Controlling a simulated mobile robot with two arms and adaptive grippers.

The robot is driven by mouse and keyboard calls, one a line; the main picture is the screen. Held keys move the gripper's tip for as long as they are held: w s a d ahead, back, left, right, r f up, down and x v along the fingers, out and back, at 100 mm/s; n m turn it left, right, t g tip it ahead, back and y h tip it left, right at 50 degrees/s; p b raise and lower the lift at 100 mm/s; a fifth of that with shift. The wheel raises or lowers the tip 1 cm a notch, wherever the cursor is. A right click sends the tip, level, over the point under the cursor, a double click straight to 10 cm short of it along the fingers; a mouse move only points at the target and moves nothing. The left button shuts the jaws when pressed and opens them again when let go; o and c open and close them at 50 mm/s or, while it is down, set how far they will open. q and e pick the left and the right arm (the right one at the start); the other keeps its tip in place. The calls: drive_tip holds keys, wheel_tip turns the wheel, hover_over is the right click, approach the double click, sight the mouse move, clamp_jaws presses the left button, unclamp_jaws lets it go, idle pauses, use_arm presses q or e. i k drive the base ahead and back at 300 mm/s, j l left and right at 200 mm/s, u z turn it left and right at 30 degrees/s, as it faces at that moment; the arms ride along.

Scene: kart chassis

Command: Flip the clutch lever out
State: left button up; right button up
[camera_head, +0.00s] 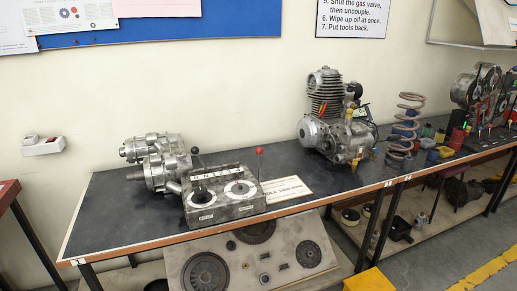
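A grey metal control box (226,206) sits at the left part of the dark workbench. It carries a lever with a black knob (195,151) on its left and a thin lever with a red knob (259,150) at its right. Both stand roughly upright. Round white dials and small labels show on its top and front, but the labels are too small to read. I cannot tell which lever is the clutch lever. A silver gearbox casing (163,165) stands behind the box on the left. Neither of my grippers is in view.
The workbench (120,215) runs along the wall. A finned engine (326,125), a coil spring (405,125) and another cutaway engine (478,95) stand to the right. A printed card (286,189) lies beside the box. A slanted panel (250,262) leans below the bench's front edge.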

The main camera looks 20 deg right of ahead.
sight(258, 150)
drive_tip(key=i+l+u, duration=0.1)
drive_tip(key=l, duration=0.25)
drive_tip(key=i+l+u, duration=0.1)
drive_tip(key=i+l, duration=0.35)
drive_tip(key=l, duration=0.3)
drive_tip(key=i+l+u, duration=0.15)
drive_tip(key=l, duration=0.25)
drive_tip(key=i+l+u, duration=0.1)
drive_tip(key=l, duration=0.3)
drive_tip(key=i+l+u, duration=0.1)
drive_tip(key=l, duration=0.3)
drive_tip(key=i, duration=0.1)
